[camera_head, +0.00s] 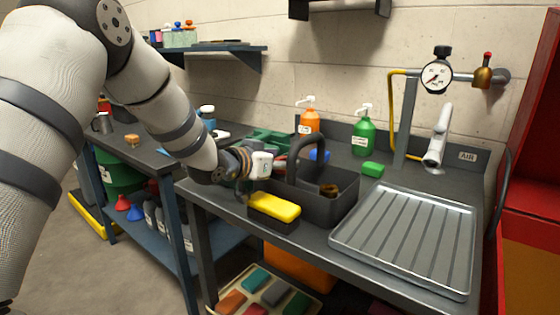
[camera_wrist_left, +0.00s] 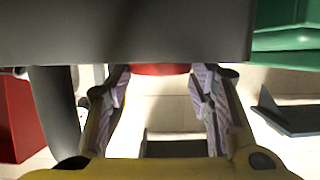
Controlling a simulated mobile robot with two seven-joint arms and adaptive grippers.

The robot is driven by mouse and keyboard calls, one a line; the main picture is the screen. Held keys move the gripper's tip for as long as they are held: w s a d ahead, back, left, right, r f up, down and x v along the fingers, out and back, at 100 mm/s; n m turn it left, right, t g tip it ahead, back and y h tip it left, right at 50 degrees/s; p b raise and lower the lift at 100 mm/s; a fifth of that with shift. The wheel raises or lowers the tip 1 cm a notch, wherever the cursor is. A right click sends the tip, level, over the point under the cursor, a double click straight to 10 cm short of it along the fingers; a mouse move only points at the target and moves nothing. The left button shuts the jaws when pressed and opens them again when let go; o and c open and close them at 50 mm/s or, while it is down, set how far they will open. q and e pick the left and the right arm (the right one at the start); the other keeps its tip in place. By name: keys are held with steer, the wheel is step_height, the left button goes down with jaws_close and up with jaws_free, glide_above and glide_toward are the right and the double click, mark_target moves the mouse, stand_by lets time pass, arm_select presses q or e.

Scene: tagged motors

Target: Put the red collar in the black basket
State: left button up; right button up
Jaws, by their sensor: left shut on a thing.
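The black basket (camera_head: 338,212) with its tall arched handle stands on the grey bench in the head view. A brown ring-like thing (camera_head: 329,190) lies inside it. My left gripper (camera_wrist_left: 160,76) is shut on a red thing (camera_wrist_left: 160,69), taken to be the red collar. Only a thin red edge shows between the fingertips in the left wrist view, below a broad dark band that hides the rest. In the head view my left wrist is just left of the basket, and the fingers and collar cannot be made out. My right gripper is not in view.
A yellow sponge-like block (camera_head: 275,206) sits left of the basket. A ribbed metal tray (camera_head: 405,240) lies to its right. An orange bottle (camera_head: 309,123), a green bottle (camera_head: 363,136) and a green block (camera_head: 372,169) stand behind. A red cabinet (camera_head: 530,160) bounds the right side.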

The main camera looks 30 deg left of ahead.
arm_select(q)
steer(key=shift+f, duration=0.45)
steer(key=o, duration=1.2)
steer(key=shift+f, duration=0.1)
steer(key=shift+c, duration=0.2)
steer(key=shift+f, duration=0.1)
steer(key=v, duration=0.4)
steer(key=r+p+v, duration=0.1)
steer(key=v, duration=0.2)
steer(key=p+v, duration=0.1)
steer(key=v, duration=0.3)
steer(key=shift+r, duration=0.35)
steer(key=shift+s, duration=0.45)
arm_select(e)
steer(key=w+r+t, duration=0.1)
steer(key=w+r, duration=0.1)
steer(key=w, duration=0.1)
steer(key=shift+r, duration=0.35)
